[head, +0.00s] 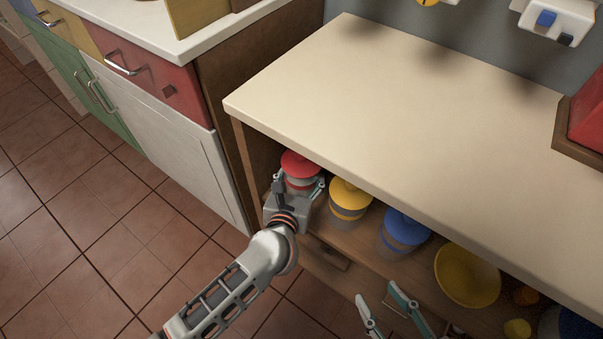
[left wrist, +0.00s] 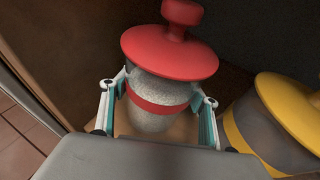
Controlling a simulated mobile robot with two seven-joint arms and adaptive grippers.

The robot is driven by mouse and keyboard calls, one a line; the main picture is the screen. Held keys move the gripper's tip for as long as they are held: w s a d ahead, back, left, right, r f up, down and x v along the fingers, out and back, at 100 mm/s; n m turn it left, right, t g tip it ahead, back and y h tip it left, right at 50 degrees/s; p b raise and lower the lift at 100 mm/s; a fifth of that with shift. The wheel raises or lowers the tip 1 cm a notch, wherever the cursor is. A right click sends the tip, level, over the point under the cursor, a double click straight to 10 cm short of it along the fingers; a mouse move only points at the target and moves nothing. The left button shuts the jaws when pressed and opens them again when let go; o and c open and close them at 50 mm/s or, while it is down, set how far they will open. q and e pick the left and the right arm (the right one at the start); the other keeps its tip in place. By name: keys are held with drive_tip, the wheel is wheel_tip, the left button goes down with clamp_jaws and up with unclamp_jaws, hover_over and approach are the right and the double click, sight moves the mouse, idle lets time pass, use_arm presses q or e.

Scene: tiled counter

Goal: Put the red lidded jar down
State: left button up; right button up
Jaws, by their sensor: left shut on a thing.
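The red lidded jar (head: 301,164) stands in the open shelf under the cream counter, at its left end. In the left wrist view the jar (left wrist: 152,90) shows a wide red lid with a knob, a speckled grey body and a red band. My left gripper (head: 298,187) is shut on the jar, one finger on each side of its body below the lid. The jar's base is partly hidden by the gripper, so I cannot tell whether it touches the shelf floor. My right gripper (head: 376,292) is open and empty at the bottom of the head view.
A yellow lidded jar (head: 350,195) stands close to the right of the red one, then a blue lidded jar (head: 404,230) and a yellow bowl (head: 468,275). The shelf's brown side wall is close on the left. The counter top (head: 400,110) above is mostly clear.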

use_arm(q)
drive_tip(key=shift+w+r, duration=0.1)
drive_tip(key=shift+r, duration=0.25)
drive_tip(key=shift+f, duration=0.3)
drive_tip(key=o, duration=1.8)
use_arm(e)
drive_tip(key=shift+s, duration=0.1)
